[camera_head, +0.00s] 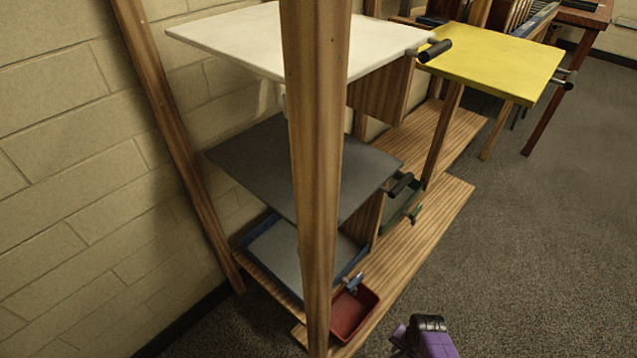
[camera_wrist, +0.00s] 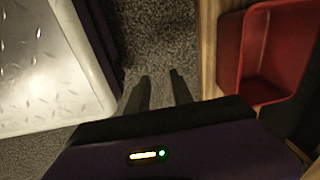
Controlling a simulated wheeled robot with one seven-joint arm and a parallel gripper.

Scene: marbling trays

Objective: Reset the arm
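My gripper (camera_wrist: 160,77) shows in the wrist view with its two dark fingers apart. Grey carpet is visible between the fingers, and nothing is held. A purple and black part of my arm shows at the bottom edge of the head view, right of the red tray (camera_head: 354,312). The fingers cannot be made out there. In the wrist view the red tray (camera_wrist: 228,48) lies to the right of the fingers, apart from them.
A wooden rack with an upright post (camera_head: 316,170) holds a white board (camera_head: 240,38), a grey board (camera_head: 270,160) and a blue-rimmed tray (camera_head: 285,262). A yellow board (camera_head: 490,62) stands behind right. Grey carpet (camera_head: 540,240) is clear at right.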

